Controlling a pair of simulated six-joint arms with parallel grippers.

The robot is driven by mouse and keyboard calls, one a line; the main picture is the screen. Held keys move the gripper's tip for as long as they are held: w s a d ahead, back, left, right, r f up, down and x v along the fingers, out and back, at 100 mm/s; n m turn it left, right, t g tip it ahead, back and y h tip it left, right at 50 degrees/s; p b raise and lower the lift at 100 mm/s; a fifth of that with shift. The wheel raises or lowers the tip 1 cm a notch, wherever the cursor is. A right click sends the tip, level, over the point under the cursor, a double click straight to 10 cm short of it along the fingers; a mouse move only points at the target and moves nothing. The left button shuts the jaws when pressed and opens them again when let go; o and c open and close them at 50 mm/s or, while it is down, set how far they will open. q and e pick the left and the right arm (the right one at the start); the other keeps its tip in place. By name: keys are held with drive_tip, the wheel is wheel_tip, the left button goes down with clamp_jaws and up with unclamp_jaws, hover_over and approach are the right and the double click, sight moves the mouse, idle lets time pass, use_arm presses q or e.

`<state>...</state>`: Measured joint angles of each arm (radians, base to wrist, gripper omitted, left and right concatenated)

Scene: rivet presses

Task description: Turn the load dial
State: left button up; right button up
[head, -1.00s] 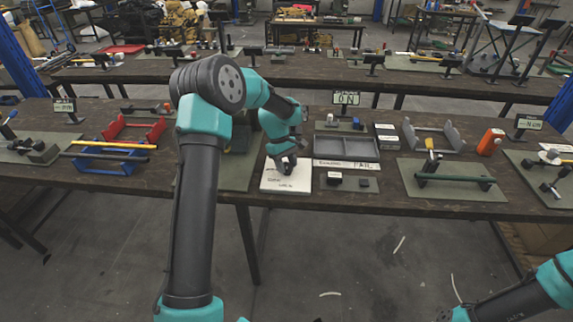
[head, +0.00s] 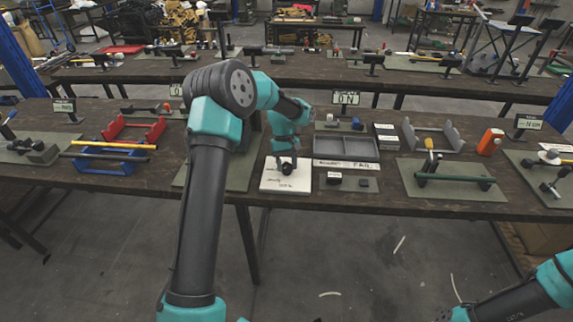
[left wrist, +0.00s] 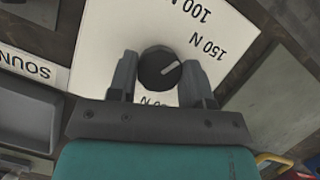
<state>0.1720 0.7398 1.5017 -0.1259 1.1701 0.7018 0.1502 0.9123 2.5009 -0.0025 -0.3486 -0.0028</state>
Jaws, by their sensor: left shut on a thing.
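My left gripper (left wrist: 162,78) is shut on the knob, one finger on each side. In the head view the gripper (head: 287,165) reaches down onto the white plate (head: 272,184), and the knob is a small dark shape between the fingers.
A sign reading "0 N" (head: 346,98) stands behind. A mat with dark blocks (head: 347,182) lies close to the plate's right. A green-handled press (head: 455,180) is further right.

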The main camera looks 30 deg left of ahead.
use_arm(q)
drive_tip(key=shift+m+g+y, duration=0.5)
drive_tip(key=shift+m+y, duration=0.2)
drive_tip(key=shift+m, duration=1.6)
drive_tip(key=o, duration=0.9)
drive_tip(key=shift+w+r, duration=0.1)
drive_tip(key=shift+r, duration=0.05)
drive_tip(key=v, duration=1.7)
drive_tip(key=shift+r, duration=0.1)
